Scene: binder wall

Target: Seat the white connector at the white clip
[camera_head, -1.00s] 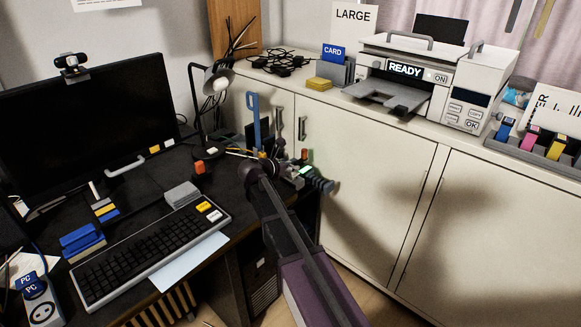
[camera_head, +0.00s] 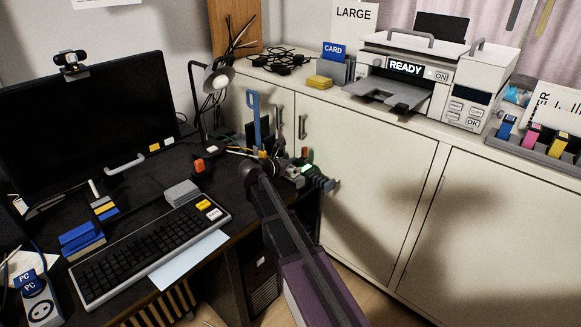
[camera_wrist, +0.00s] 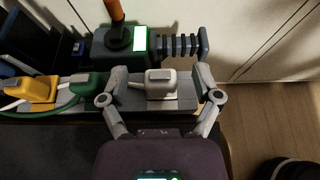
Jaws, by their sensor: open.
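A white connector (camera_wrist: 160,80) sits in the middle of the wrist view, above a grey block (camera_wrist: 168,104). My gripper (camera_wrist: 160,76) is open, with one finger on each side of the connector and visible gaps between. I cannot tell a separate white clip from the grey block, or whether the connector is seated. In the head view my gripper (camera_head: 278,164) is over the right end of the desk, and the connector is too small to make out.
A yellow connector (camera_wrist: 38,90) and a green connector (camera_wrist: 88,84) stand left of the white one. A dark box (camera_wrist: 128,45) with an orange handle (camera_wrist: 116,10) and lit green panel stands just behind. Cabinet doors (camera_head: 365,170) close off the right.

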